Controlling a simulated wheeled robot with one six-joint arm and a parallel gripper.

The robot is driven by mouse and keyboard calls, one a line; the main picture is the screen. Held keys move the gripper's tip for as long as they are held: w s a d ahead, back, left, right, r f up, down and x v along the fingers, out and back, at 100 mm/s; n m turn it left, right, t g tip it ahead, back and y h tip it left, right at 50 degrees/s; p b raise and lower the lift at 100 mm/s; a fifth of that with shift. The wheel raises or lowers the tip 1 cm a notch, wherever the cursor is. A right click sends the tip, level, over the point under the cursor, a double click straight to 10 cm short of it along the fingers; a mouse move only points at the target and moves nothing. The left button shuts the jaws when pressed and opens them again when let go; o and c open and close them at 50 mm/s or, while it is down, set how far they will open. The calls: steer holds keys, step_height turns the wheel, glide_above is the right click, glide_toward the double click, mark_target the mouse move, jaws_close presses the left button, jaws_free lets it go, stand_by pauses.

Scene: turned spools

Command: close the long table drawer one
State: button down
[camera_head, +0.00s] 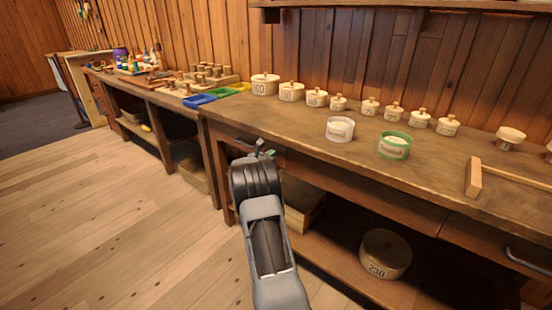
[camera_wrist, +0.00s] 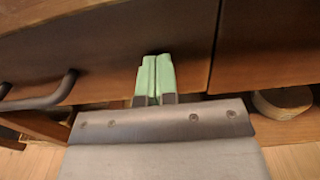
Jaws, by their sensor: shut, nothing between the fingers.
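The long table (camera_head: 290,122) runs along the wall, with drawer fronts under its top. One drawer front (camera_wrist: 100,50) fills most of the wrist view, dark brown, with a dark bar handle (camera_wrist: 40,97) at left. My gripper (camera_wrist: 155,72) is shut and empty, its two green fingertips together, pointing at this front to the right of the handle. I cannot tell whether they touch it. In the head view my gripper (camera_head: 264,150) is at the table's front, and my arm hides much of that drawer. Any gap at the drawer is too small to tell.
Another drawer handle (camera_head: 526,262) shows at the far right. Lidded pots, a white round container (camera_head: 340,129) and a green one (camera_head: 394,145) stand on the tabletop. A round box (camera_head: 385,255) sits on the lower shelf. The floor at left is clear.

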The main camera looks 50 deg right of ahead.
steer(key=shift+d+r, duration=0.3)
steer(key=shift+a, duration=0.1)
steer(key=s+a+p, duration=0.1)
steer(key=a+p, duration=0.1)
steer(key=a, duration=1.2)
steer(key=s+a+f+m+g+y+p, duration=0.1)
steer(key=s+a+f+m+g+y, duration=0.35)
steer(key=s+m+y, duration=0.35)
steer(key=s+a+r+m+t+y+p, duration=0.1)
steer(key=s+a+r+m+y+p, duration=0.25)
steer(key=s+a+r+p, duration=0.35)
steer(key=s+a+r+m+t+y+p, duration=0.1)
steer(key=s+a+r+m+y+p, duration=0.3)
steer(key=a, duration=0.5)
steer(key=s+a+r+m+t+y+p, duration=0.1)
steer(key=a+r+p, duration=0.4)
steer(key=r, duration=0.5)
steer(key=s+a+r+m+t+y+p, duration=0.1)
steer(key=a+r+p, duration=0.4)
steer(key=r, duration=0.5)
steer(key=shift+s+a+r+m+t+y+p, duration=0.3)
steer(key=shift+s+m+t+p, duration=0.35)
steer(key=shift+s+t, duration=0.45)
